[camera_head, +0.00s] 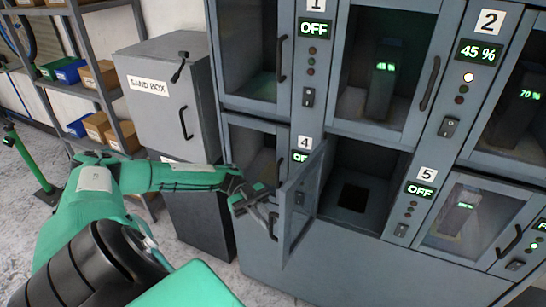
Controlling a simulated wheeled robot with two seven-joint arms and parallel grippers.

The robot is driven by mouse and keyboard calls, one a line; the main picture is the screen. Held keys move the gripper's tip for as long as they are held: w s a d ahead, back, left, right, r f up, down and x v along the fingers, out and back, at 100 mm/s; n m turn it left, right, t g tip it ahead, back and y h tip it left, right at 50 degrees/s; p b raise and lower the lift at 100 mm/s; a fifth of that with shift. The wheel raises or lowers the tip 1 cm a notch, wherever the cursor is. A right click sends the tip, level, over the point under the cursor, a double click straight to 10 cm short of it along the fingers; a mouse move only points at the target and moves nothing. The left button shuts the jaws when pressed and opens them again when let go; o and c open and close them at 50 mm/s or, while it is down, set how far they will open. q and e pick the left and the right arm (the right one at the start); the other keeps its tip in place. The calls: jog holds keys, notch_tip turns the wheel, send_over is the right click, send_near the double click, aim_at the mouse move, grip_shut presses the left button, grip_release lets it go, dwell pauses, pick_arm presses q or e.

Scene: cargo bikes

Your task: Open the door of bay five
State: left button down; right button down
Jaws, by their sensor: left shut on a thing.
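The door of bay five (303,203) stands swung well out from the cabinet, hinged on its left side near the panel marked 4. Its opening, left of the panel marked 5 (427,174), shows a dark interior (366,188) with no battery visible. My left gripper (268,213) is shut on the door's handle (273,226), at the door's outer edge on the left side of the swung door. The fingers partly cover the handle. The display by the 5 reads OFF (420,190). My right gripper is out of view.
The bay four door (262,150) is shut, left of the open door. A grey sand box (165,95) and shelves with bins (70,72) stand at the left. Bays with batteries are at upper middle (381,85) and lower right (455,222).

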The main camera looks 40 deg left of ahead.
pick_arm(q)
jog(key=shift+w+a+r, duration=0.15)
jog(key=shift+w+a, duration=0.1)
jog(key=shift+a, duration=0.15)
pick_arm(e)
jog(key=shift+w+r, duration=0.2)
pick_arm(q)
jog(key=shift+r, duration=0.1)
jog(key=c, duration=1.6)
grip_release()
jog(key=shift+w, duration=0.15)
jog(key=shift+o, duration=0.6)
jog(key=shift+w+d+f, duration=0.1)
jog(key=shift+w+f, duration=0.05)
jog(key=shift+f, duration=0.05)
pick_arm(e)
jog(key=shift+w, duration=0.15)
pick_arm(q)
jog(key=shift+s, duration=0.2)
